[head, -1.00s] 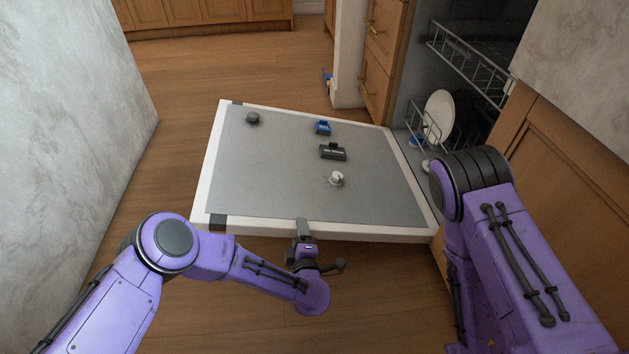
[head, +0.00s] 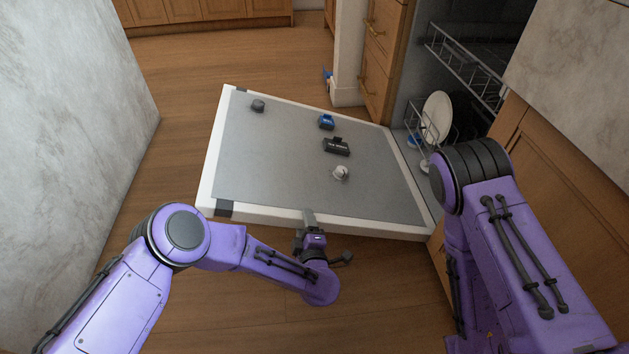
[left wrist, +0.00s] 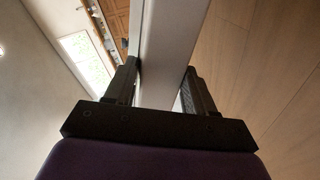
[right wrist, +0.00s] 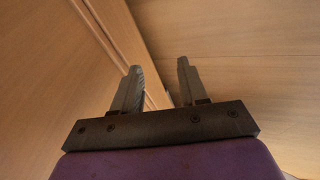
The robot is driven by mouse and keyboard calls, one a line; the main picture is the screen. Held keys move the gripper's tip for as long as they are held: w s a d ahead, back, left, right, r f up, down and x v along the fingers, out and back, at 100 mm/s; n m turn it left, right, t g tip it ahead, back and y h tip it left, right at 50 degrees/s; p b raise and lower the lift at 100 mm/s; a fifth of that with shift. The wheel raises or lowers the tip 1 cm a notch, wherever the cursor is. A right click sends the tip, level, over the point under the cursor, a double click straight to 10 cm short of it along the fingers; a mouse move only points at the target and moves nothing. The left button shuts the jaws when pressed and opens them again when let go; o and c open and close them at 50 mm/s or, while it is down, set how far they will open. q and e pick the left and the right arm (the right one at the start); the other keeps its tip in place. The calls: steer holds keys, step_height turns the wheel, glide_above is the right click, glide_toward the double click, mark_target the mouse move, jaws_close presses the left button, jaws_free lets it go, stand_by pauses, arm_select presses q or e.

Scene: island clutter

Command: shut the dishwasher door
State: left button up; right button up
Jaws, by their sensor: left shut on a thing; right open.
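The dishwasher door (head: 300,185) is folded down at a tilt, its grey inner panel facing up and its far left end raised above the floor. My left gripper (head: 309,222) is shut on the door's near side edge. In the left wrist view the gripper (left wrist: 160,85) has a finger on each side of the door's edge (left wrist: 168,50). My right gripper (right wrist: 160,80) is open and empty in the right wrist view, near a wooden surface. In the head view it is hidden behind or below my right arm.
The dishwasher opening at the right holds a wire rack (head: 465,60) and a white plate (head: 436,115). Wooden drawers (head: 382,50) stand beyond it. A marble-faced block (head: 70,110) stands at the left, with bare wooden floor (head: 185,75) between.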

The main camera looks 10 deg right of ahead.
arm_select(q)
steer(key=shift+d+r+p, duration=0.4)
steer(key=shift+d+r, duration=0.15)
steer(key=shift+r, duration=0.3)
steer(key=o, duration=1.1)
steer(key=shift+a, duration=0.15)
steer(key=shift+s, duration=0.1)
